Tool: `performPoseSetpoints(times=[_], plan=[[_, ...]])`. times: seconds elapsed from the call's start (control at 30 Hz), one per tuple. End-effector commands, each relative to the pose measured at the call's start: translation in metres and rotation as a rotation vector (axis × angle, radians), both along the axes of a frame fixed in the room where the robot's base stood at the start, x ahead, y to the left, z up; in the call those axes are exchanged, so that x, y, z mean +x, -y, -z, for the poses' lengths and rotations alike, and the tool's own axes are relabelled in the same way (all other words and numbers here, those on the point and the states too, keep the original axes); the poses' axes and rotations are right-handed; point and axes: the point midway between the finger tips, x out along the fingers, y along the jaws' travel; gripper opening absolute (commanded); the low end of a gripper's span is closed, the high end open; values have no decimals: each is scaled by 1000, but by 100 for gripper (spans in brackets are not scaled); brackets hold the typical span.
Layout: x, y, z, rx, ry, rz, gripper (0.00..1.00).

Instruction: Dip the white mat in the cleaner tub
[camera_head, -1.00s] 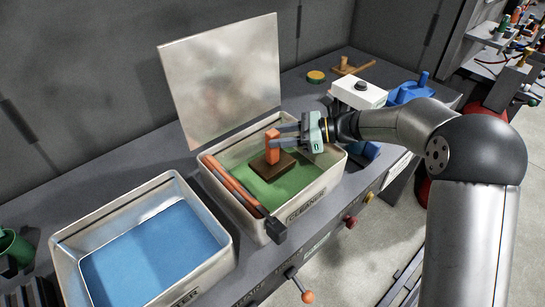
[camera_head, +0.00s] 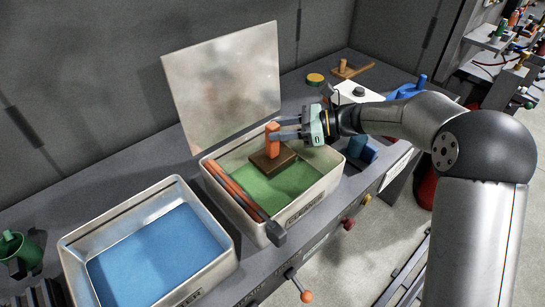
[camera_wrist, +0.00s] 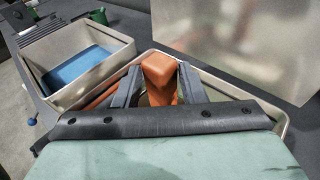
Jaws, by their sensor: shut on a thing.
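My gripper (camera_head: 277,131) is shut on the upright orange handle (camera_head: 272,143) of a brown block (camera_head: 270,159). The handle also shows between the fingers in the wrist view (camera_wrist: 160,82). The block is over the cleaner tub (camera_head: 325,187), near its far side, above the green liquid (camera_head: 285,183). I cannot tell whether its underside touches the liquid. A white, flat-topped piece with a dark knob (camera_head: 350,88) stands behind my arm at the back right, partly hidden. I see no other white mat.
A hinged-looking metal panel (camera_head: 222,85) stands behind the tub. An orange bar with a dark end (camera_head: 240,200) lies along the tub's left rim. A tub of blue liquid (camera_head: 228,262) stands to the left. Blue pieces (camera_head: 360,150) lie right of the tub.

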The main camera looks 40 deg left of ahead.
Motion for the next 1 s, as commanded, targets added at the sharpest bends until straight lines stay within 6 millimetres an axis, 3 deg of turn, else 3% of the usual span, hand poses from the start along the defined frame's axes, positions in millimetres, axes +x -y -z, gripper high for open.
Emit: performPoseSetpoints(times=[0.1, 1.0], plan=[[0, 0, -17, 2, 1, 0, 5], [0, 0, -103, 2, 2, -1, 5]])
